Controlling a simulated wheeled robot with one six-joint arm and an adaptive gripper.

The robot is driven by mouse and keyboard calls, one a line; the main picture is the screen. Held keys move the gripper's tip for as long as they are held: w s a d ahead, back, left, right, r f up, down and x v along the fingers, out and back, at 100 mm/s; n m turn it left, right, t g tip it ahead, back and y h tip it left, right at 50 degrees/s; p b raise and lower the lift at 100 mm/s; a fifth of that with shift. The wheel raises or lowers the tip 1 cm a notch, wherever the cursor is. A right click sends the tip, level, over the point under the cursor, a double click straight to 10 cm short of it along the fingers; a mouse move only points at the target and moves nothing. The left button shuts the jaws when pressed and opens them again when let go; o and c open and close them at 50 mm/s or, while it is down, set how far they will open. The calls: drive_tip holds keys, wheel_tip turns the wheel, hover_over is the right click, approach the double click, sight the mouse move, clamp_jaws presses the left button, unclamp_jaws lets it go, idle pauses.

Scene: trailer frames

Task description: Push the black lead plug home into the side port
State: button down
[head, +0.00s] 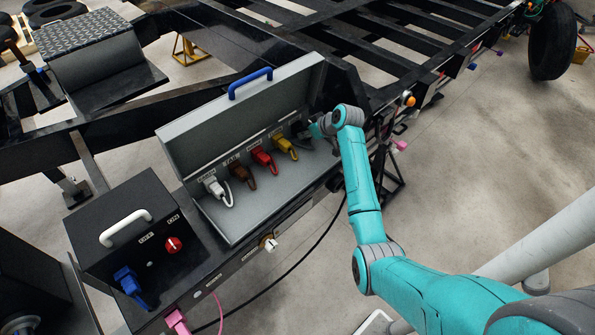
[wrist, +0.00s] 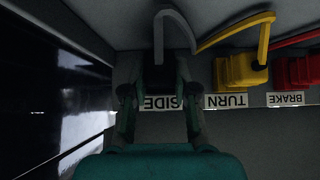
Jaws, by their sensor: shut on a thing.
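The black lead plug (wrist: 158,72) sits between the fingers of my gripper (wrist: 158,95) in the wrist view, with a grey cable looping up from it. A label reading SIDE (wrist: 160,103), upside down, shows at the plug, partly covered by a finger. The side port itself is hidden behind the plug and fingers. I cannot tell how deep the plug sits. In the head view my gripper (head: 304,133) reaches into the right end of the open grey box (head: 235,222), and the plug is too dark and covered to make out.
Left of my gripper in the head view stand a yellow plug (head: 285,146), a red plug (head: 264,157), a brown plug (head: 240,173) and a white plug (head: 213,187). The raised lid (head: 200,130) with a blue handle (head: 250,82) stands behind. A black box (head: 125,225) is at lower left.

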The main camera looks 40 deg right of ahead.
drive_tip(key=shift+w, duration=0.45)
drive_tip(key=c, duration=0.8)
unclamp_jaws()
drive_tip(key=v, duration=1.2)
drive_tip(key=shift+a, duration=0.1)
